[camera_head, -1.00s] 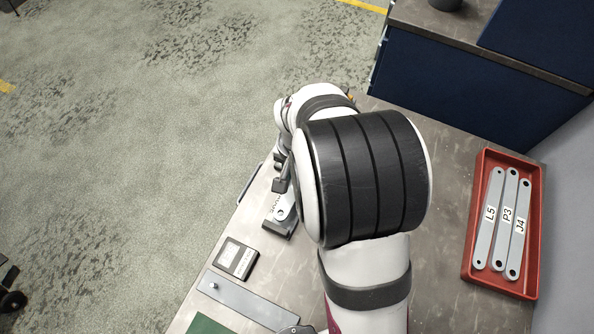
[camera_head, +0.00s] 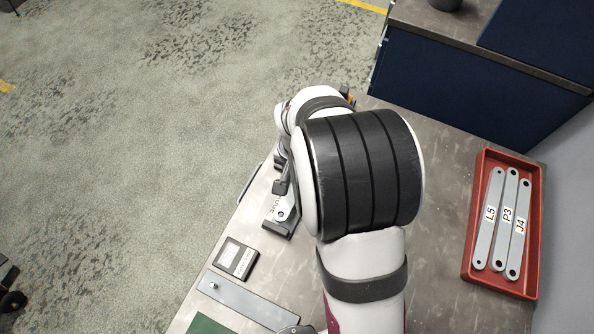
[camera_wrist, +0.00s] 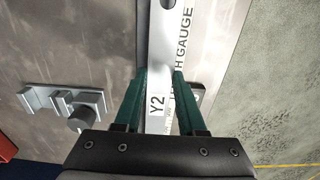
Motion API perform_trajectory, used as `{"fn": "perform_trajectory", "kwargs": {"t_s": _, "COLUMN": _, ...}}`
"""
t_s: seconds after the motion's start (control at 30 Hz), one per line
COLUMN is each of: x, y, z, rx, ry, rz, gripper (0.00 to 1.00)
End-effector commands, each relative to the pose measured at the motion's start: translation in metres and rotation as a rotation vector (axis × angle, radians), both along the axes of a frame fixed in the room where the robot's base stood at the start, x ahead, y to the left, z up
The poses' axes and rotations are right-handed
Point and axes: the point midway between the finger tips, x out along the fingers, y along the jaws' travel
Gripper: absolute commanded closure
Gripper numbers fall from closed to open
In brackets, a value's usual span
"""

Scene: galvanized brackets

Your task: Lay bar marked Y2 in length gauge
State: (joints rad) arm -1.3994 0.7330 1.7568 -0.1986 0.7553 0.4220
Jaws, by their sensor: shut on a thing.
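The bar marked Y2 (camera_wrist: 158,75) is a pale flat metal bar with a round hole near its far end in the wrist view. My gripper (camera_wrist: 160,85) is shut on it, with a green finger on each side of the bar. The length gauge (camera_wrist: 189,20) lies under and beside the bar, its lettering partly covered. I cannot tell whether the bar touches it. In the head view, the end of the bar (camera_head: 283,212) shows over the dark length gauge (camera_head: 278,229). My arm hides most of both there.
A red tray (camera_head: 478,215) at the right holds bars L5, P3 and J4. A small dark box with a pale panel (camera_head: 236,258) and a grey plate (camera_head: 240,300) lie on the bench nearer me. A metal fixture with a knob (camera_wrist: 80,118) stands left of the gripper.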

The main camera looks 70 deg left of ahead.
Motion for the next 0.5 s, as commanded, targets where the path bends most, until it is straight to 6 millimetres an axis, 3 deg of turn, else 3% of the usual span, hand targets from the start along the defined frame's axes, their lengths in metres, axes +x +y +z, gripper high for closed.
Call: {"fn": "perform_trajectory", "kwargs": {"t_s": 0.5, "x": 0.0000, "y": 0.0000, "z": -0.0088, "rx": 0.000, "ry": 0.000, "rz": 0.000, "gripper": 1.00}}
